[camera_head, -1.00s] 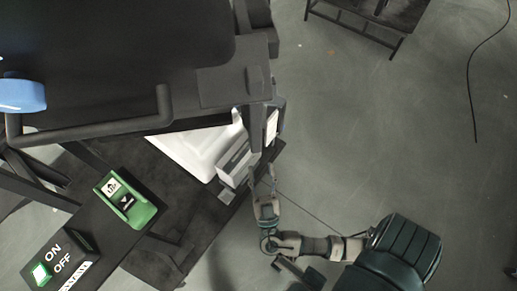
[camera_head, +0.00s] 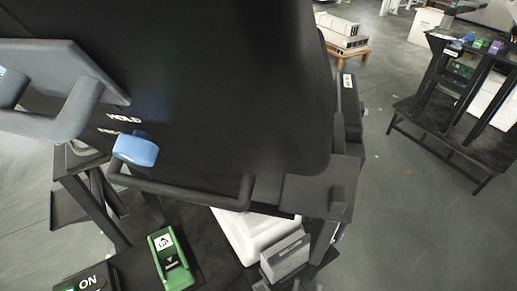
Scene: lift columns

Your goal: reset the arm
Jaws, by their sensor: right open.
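My right gripper (camera_head: 309,282) barely shows at the bottom edge, just below and right of a grey box-shaped part (camera_head: 286,257). Its jaws are open, with nothing visible between them. Whether it touches the grey part cannot be told. Most of my right arm is out of the picture. My left gripper is not in view.
A large black machine panel with a blue knob (camera_head: 136,149) and a handle bar (camera_head: 185,193) fills the upper left. A green up/down switch (camera_head: 170,262) and an ON/OFF box (camera_head: 88,282) sit below. A black rack (camera_head: 447,118) stands right; floor between is clear.

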